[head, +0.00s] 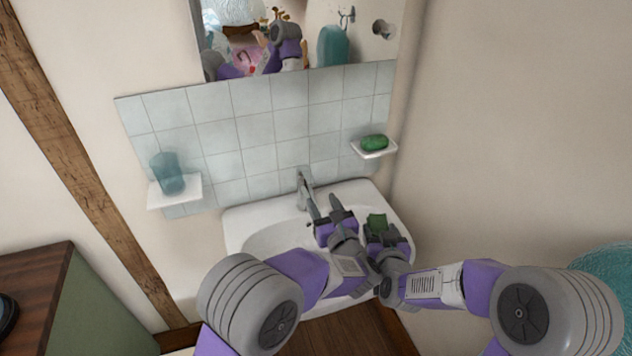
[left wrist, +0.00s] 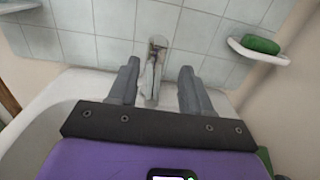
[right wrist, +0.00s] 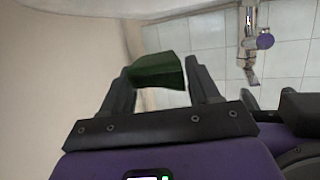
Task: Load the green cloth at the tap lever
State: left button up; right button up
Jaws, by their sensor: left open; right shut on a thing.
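The chrome tap (head: 304,186) stands at the back of the white washbasin (head: 240,229). It also shows in the left wrist view (left wrist: 152,78), where its lever points towards me. My left gripper (head: 323,207) is open in front of the tap. In the left wrist view its fingers (left wrist: 158,85) stand on either side of the tap, with gaps on both sides. My right gripper (head: 377,229) is shut on the green cloth (head: 377,221), over the basin's right side. The folded cloth (right wrist: 157,71) sits between its fingertips in the right wrist view.
A green soap bar (head: 374,142) lies on a white dish (head: 382,153) on the tiled wall, right of the tap. A blue tumbler (head: 168,174) stands on a small shelf (head: 187,193) at left. A mirror (head: 375,50) hangs above. My two grippers are close together.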

aim_at(311, 181)
pick_arm(q)
jog(key=x, duration=1.1)
jog(key=shift+f, duration=0.1)
grip_shut()
